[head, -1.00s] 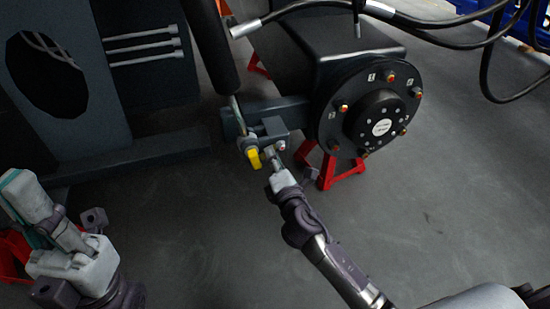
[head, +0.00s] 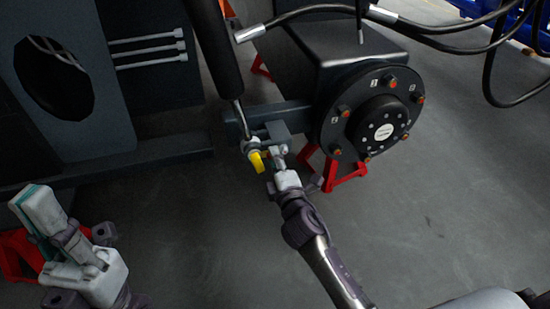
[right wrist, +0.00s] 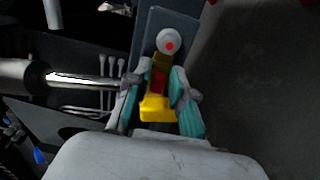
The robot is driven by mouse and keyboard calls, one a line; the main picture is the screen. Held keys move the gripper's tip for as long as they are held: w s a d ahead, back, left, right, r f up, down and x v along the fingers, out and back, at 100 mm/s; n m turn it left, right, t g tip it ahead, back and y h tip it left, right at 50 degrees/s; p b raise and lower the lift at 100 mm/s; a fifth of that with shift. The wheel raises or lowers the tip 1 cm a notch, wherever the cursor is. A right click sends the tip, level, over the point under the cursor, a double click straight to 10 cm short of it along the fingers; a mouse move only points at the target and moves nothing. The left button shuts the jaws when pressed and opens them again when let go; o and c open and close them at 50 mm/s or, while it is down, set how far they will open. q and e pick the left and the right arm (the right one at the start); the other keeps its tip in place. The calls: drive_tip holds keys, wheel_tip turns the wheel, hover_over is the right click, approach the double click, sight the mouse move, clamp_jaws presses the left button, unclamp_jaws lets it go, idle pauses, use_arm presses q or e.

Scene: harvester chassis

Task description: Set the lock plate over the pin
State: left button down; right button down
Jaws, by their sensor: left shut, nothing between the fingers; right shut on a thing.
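My right gripper (head: 279,162) is at the bracket (head: 277,131) below the black cylinder, just right of a yellow piece (head: 257,162) by the rod end (head: 247,144). In the right wrist view its teal-padded fingers (right wrist: 156,95) are on both sides of a small yellow and red-brown part (right wrist: 157,110), which looks like the lock plate. A round grey end with a red dot (right wrist: 169,42), possibly the pin, shows just past the fingertips. I cannot tell whether the part touches it. My left gripper (head: 38,208) is shut and empty at the lower left, far from the bracket.
The round black hub (head: 378,110) with orange-tipped bolts is close right of my right gripper. A red stand (head: 345,178) is below it. Black hoses (head: 440,22) cross the upper right.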

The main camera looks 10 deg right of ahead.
drive_tip(key=c, duration=1.2)
unclamp_jaws()
drive_tip(key=shift+d, duration=0.1)
drive_tip(key=shift+o, duration=0.2)
drive_tip(key=shift+s, duration=0.1)
drive_tip(key=s, duration=1.1)
drive_tip(key=shift+s+d, duration=0.15)
drive_tip(key=shift+s, duration=0.25)
drive_tip(key=shift+r, duration=0.1)
